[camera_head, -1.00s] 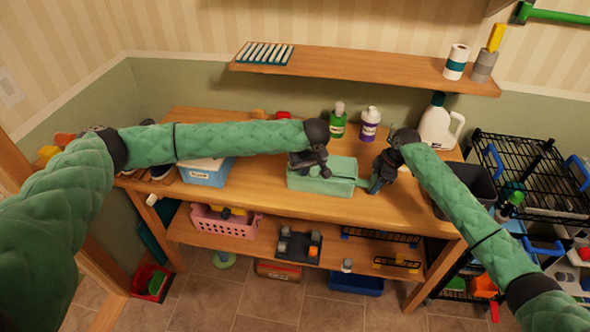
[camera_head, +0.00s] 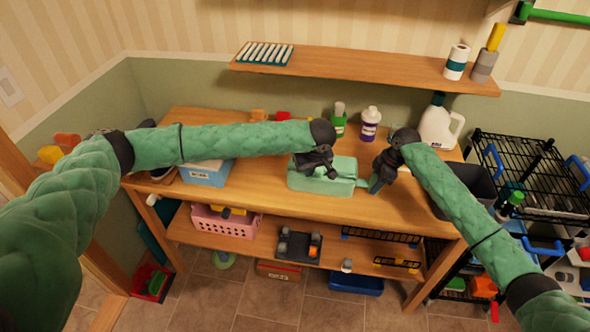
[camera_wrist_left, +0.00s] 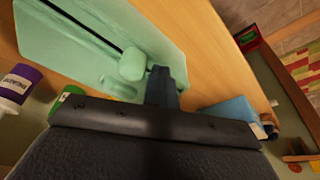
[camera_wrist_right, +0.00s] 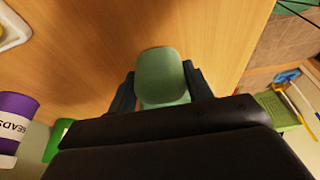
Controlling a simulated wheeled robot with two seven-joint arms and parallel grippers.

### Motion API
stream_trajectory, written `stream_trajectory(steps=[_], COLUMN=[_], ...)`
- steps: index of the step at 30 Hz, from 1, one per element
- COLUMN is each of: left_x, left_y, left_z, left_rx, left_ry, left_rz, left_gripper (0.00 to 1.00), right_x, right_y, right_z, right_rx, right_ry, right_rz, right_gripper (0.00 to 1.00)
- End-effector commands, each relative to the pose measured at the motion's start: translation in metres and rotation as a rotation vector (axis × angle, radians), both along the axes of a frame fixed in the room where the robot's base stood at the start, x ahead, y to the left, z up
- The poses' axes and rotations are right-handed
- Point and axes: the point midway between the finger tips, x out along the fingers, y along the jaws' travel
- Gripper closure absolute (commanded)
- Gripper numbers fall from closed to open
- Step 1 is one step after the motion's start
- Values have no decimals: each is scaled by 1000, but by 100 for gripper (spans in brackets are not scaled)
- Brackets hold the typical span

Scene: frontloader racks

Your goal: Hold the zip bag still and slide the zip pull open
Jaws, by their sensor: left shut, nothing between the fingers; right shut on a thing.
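The zip bag (camera_head: 308,186) is a pale green, box-shaped pouch on the wooden table; its top also shows in the left wrist view (camera_wrist_left: 70,50). A dark slit runs along its top up to the zip pull (camera_wrist_left: 132,63), a small rounded green block. My left gripper (camera_head: 331,174) is shut and empty over the bag, its fingers (camera_wrist_left: 163,78) right beside the pull; I cannot tell if they touch it. My right gripper (camera_head: 375,188) is shut on the rounded green end tab (camera_wrist_right: 162,75) of the bag, at its right end.
A green bottle (camera_head: 339,122), a purple bottle (camera_head: 369,124) and a white jug (camera_head: 437,125) stand behind the bag. A blue box (camera_head: 205,174) is to its left, a dark bin (camera_head: 470,190) to the right. The table front is clear.

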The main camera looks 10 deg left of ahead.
Motion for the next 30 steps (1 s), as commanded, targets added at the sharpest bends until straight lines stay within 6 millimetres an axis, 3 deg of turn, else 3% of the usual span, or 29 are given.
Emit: stream_trajectory(steps=[30], left_x=[0], left_y=[-17], left_z=[-1], left_rx=[-1], left_ry=[1], left_rz=[0], left_gripper=[100], right_x=[-2], right_y=[0], right_z=[-4], right_rx=[-2], right_ry=[4], right_rz=[0], right_gripper=[100])
